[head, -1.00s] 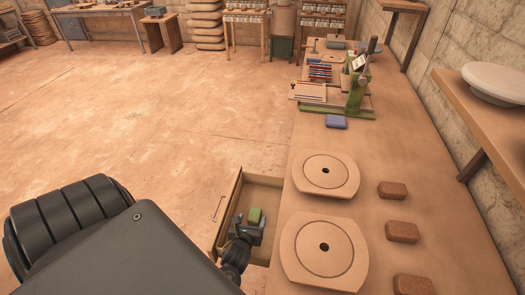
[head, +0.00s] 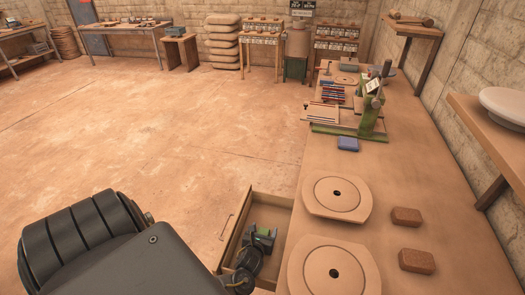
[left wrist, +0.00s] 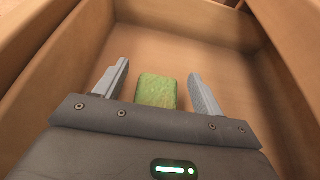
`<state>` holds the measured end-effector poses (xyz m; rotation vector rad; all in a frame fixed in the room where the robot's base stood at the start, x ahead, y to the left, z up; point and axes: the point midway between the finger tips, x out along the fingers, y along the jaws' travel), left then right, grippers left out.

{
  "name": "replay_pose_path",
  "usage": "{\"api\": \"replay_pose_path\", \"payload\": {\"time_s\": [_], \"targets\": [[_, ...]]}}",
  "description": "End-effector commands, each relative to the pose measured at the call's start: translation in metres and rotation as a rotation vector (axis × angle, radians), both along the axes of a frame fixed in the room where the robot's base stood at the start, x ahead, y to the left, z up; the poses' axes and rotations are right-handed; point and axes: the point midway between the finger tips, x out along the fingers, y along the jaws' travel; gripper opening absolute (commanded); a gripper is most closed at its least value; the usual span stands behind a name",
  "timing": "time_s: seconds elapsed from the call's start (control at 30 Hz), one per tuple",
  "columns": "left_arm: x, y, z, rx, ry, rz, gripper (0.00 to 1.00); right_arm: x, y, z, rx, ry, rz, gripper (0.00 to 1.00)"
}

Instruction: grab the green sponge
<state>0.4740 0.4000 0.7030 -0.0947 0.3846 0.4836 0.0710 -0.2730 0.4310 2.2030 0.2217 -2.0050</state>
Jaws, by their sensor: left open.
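The green sponge (left wrist: 157,91) lies in the open wooden drawer (left wrist: 190,37). In the left wrist view it sits between the two fingers of my left gripper (left wrist: 160,88), with a gap on each side. The gripper is open. In the head view the gripper (head: 262,236) is down inside the drawer (head: 272,203), and the sponge (head: 264,231) shows only in part between the fingers. My right gripper is not in view.
The drawer's walls stand close around my left gripper. The workbench (head: 410,180) beside it holds two round-marked boards (head: 318,197), brown blocks (head: 406,217), a blue block (head: 347,144) and a green press (head: 370,115). Open floor (head: 180,130) lies left of the drawer.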

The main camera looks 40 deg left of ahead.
Motion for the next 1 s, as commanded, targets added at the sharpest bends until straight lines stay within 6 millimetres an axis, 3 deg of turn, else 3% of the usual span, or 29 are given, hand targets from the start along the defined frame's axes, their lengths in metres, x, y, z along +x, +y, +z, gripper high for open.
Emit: {"api": "replay_pose_path", "payload": {"time_s": [0.27,0.67,1.0], "targets": [[0.0037,0.0018,-0.0021,-0.001,0.0,0.0,0.69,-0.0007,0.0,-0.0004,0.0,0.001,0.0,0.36],[0.0035,0.0017,-0.0021,-0.001,0.0,0.0,0.21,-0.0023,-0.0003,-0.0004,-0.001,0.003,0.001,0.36],[0.0039,0.0017,0.0039,-0.001,-0.001,-0.001,0.21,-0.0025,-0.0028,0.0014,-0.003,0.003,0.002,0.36]]}}
